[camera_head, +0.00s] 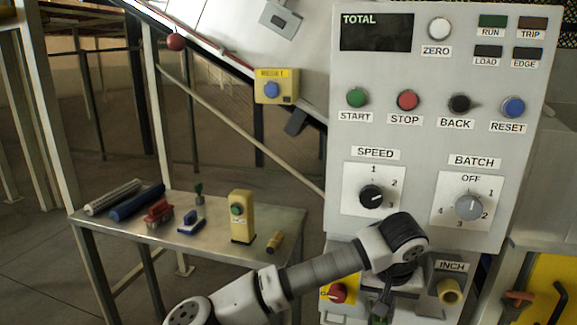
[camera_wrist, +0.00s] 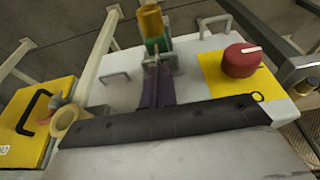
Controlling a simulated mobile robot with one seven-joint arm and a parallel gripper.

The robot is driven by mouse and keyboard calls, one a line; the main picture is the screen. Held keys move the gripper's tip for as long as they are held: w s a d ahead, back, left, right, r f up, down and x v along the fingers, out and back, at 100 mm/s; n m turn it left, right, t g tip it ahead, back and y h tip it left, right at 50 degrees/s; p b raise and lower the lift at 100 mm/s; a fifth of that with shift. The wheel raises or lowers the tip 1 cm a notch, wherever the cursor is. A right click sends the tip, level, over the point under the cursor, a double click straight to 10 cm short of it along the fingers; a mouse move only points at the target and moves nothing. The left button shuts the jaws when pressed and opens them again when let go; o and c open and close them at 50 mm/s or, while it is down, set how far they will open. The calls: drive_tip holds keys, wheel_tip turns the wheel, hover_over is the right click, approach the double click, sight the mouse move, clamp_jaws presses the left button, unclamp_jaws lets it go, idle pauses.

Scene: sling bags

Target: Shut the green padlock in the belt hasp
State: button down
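The green padlock (camera_wrist: 157,45) is small in the wrist view, at the top end of a dark strap (camera_wrist: 157,92). A thin metal piece, perhaps its shackle, shows at the hasp bracket (camera_wrist: 175,62); I cannot tell whether it is closed. A gold cylinder (camera_wrist: 150,19) sits just beyond the green part. In the head view a green bit (camera_head: 379,320), likely the padlock, shows at the bottom edge. My gripper (camera_head: 398,278) is in front of the lower panel, above that bit.
A red knob (camera_wrist: 240,60) on a yellow plate is beside the strap in the wrist view. The brass INCH knob (camera_head: 449,291) is on the other side. A dark bar (camera_wrist: 165,124) crosses the panel. A side table (camera_head: 180,254) with several small items stands left.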

drive_tip(key=shift+r+p, duration=1.55)
drive_tip(key=shift+r, duration=1.9)
